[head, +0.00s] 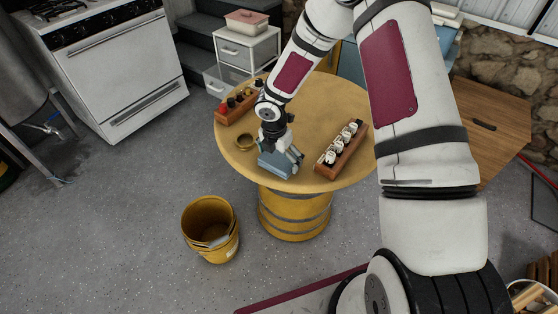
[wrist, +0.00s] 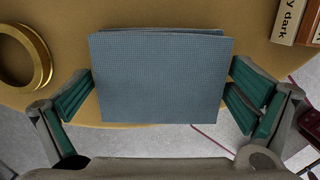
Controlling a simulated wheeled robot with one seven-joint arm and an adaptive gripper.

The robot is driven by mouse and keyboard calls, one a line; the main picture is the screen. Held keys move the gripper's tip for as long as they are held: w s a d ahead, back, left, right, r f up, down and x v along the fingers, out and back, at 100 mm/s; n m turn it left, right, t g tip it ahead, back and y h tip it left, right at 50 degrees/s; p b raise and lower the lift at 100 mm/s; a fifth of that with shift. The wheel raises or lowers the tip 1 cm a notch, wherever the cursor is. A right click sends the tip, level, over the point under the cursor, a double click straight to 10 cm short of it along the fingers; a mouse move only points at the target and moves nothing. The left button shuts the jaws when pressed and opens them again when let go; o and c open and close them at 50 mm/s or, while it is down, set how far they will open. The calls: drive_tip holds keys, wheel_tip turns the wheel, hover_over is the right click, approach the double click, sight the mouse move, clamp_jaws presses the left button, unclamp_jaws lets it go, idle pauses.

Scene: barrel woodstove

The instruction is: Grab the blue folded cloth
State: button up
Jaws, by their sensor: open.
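The blue folded cloth (wrist: 160,78) lies flat near the front edge of the round yellow table (head: 325,105). In the wrist view it fills the middle, between the two green-padded fingers of my gripper (wrist: 160,98). The fingers are spread, one on each side, close to the cloth's left and right edges. I cannot tell whether they touch it. In the head view my gripper (head: 282,160) is down over the cloth (head: 272,166) and hides part of it.
A brass ring-shaped dish (head: 244,142) stands left of the cloth. A wooden rack of small jars (head: 342,147) stands to its right, and another rack (head: 235,106) sits farther left. A yellow bucket (head: 210,232) stands on the floor beside the barrel base (head: 294,214).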

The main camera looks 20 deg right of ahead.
drive_tip(key=shift+f, duration=0.25)
idle(0.4)
drive_tip(key=c, duration=0.9)
